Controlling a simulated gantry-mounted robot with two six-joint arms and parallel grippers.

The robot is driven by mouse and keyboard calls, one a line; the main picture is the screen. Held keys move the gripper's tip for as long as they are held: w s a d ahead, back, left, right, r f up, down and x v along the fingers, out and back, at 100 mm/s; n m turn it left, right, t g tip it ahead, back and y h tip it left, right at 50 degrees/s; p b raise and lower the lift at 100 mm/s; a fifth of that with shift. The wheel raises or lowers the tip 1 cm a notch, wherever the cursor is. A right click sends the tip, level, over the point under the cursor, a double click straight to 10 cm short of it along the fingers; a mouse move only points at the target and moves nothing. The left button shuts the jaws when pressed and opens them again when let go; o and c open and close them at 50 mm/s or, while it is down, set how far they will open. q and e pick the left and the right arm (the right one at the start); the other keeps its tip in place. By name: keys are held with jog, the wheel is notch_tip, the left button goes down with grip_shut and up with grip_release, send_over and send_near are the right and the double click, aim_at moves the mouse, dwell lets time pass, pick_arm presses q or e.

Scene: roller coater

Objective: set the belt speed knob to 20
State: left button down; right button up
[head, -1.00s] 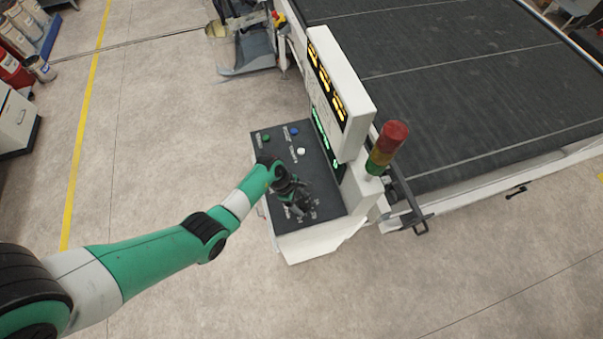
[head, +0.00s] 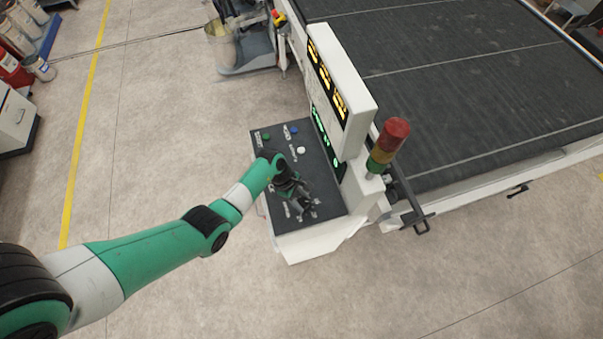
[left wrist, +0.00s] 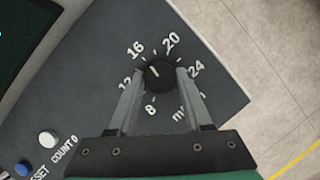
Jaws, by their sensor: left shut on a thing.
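The belt speed knob (left wrist: 160,74) is a small black dial on the dark control panel (left wrist: 85,75), ringed by white numbers from 8 to 24. Its white pointer line slants up and left, roughly toward the 16; the 20 is clockwise from it. My left gripper (left wrist: 161,76) has one finger on each side of the knob and is shut on it. In the head view, my left gripper (head: 307,208) reaches down to the near end of the control panel (head: 268,165) and hides the knob. My right gripper is in neither view.
Green (head: 266,136), blue (head: 294,130) and white (head: 301,150) buttons sit on the panel's far part. A white display housing (head: 345,90) with lit readouts and a red-yellow-green signal tower (head: 388,147) stand right of the panel. The dark conveyor belt (head: 450,75) lies beyond.

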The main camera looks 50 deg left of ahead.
pick_arm(q)
jog(key=m+g+b, duration=0.1)
jog(key=m+b, duration=0.1)
jog(key=m+g+b, duration=0.1)
jog(key=m+b, duration=0.1)
jog(key=m, duration=0.1)
jog(key=shift+w+f+h, duration=0.2)
jog(key=shift+h, duration=0.1)
jog(key=m+g+b, duration=0.1)
jog(key=m+b, duration=0.1)
jog(key=m, duration=0.1)
jog(key=shift+b, duration=0.3)
jog(key=shift+w+r+m+g+b, duration=0.15)
jog(key=shift+m+g+b, duration=0.25)
jog(key=shift+m+b, duration=0.45)
jog(key=shift+m, duration=0.25)
jog(key=shift+c, duration=1.7)
grip_release()
